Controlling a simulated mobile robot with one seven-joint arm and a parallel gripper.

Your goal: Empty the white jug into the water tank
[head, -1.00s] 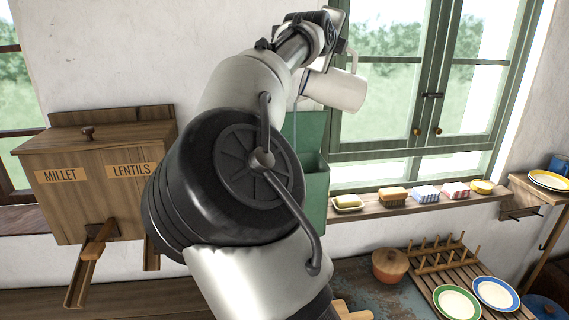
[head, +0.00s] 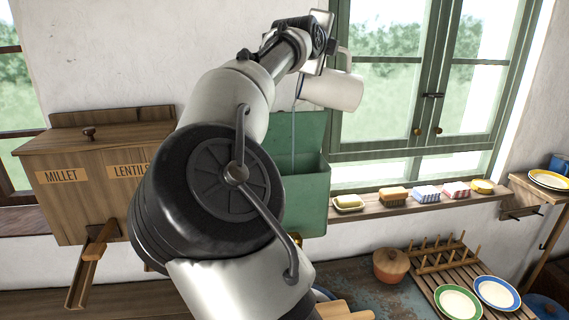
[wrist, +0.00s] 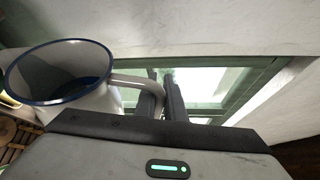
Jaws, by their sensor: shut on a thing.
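The white jug (head: 334,91) is tipped on its side in the air, its mouth to the left, in front of the window. A thin bluish stream falls from its mouth into the green water tank (head: 312,190) below. In the wrist view the jug (wrist: 101,106) shows a blue rim and some dark blue liquid inside. My gripper (wrist: 163,98) is shut on the jug's handle. In the head view my gripper (head: 335,50) is partly hidden by my own arm, which also covers the tank's left side.
A wooden millet and lentils box (head: 90,205) hangs on the wall at left. A windowsill (head: 400,206) with soaps and sponges runs right of the tank. A lidded pot (head: 390,267) and a plate rack (head: 440,258) stand lower right.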

